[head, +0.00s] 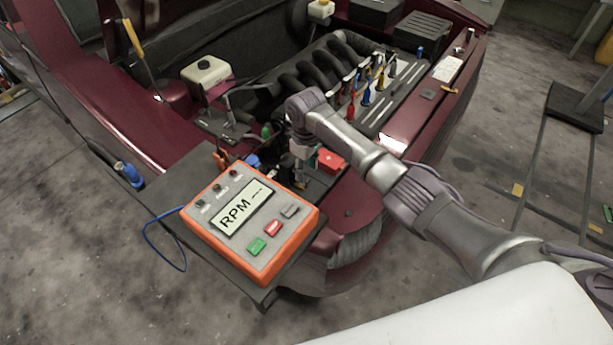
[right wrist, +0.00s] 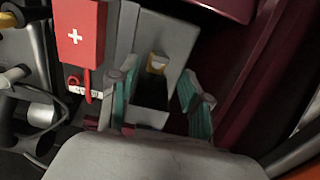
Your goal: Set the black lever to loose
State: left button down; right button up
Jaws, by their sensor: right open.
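A dark, black piece (right wrist: 152,93) shows between my right gripper's fingers in the right wrist view, against a grey plate (right wrist: 178,45) with a small yellow-and-white part (right wrist: 157,63) on it. It may be the black lever, but its shape and setting are unclear. My right gripper (right wrist: 157,95) is open, its teal-padded fingers apart on either side of the dark piece, with no grip visible. In the head view my right gripper (head: 300,168) points down into the front of the engine bay, and the arm hides much of what lies below. My left gripper is not in view.
A red box with a white cross (right wrist: 80,32) is close to the left of my right gripper; it also shows in the head view (head: 332,160). An orange RPM meter (head: 250,222) sits in front. Engine pipes (head: 320,72) and coloured tools (head: 380,78) lie behind.

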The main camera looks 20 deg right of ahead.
notch_tip(320, 180, up, 7)
jog(key=shift+r, duration=0.15)
dwell(0.6)
